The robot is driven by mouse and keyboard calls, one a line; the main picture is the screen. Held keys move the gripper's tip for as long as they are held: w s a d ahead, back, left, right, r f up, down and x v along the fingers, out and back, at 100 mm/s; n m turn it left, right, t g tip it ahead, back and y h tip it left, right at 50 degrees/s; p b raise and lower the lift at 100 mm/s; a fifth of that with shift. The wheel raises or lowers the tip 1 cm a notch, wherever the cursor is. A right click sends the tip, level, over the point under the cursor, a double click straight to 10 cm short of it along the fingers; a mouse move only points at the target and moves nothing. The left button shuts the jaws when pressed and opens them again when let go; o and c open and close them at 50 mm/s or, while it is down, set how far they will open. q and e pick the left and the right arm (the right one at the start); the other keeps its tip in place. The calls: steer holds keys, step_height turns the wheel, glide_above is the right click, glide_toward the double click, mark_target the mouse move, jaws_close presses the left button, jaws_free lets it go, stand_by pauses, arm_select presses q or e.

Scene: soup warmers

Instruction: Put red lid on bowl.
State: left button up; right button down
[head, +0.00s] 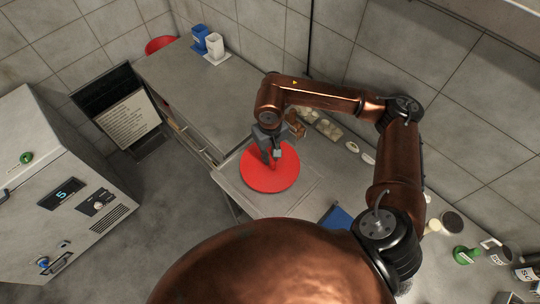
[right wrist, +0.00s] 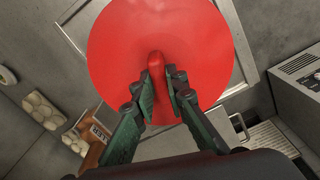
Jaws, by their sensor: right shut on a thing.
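The red lid (head: 269,172) is a round disc with a raised handle, over the metal counter below my right arm. My right gripper (head: 275,160) comes down on it from above and is shut on its handle. In the right wrist view, the lid (right wrist: 205,45) fills the upper middle, and the two green fingers of the gripper (right wrist: 163,88) stand on either side of the red handle. I cannot make out a bowl; anything under the lid is hidden. My left gripper is not in view.
A metal counter (head: 185,82) runs along the tiled wall, with blue and white containers (head: 215,45) at its far end. Eggs (head: 325,126) and a small brown box (head: 297,126) lie behind the lid. Bottles and jars (head: 500,252) stand at right. A machine (head: 65,200) stands at left.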

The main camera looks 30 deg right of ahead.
stand_by(0.5)
steer(key=c, duration=1.8)
jaws_free()
steer(key=shift+c, duration=0.2)
steer(key=shift+o, duration=0.6)
steer(key=o, duration=0.4)
steer(key=shift+r+p, duration=1)
steer(key=shift+r, duration=2.45)
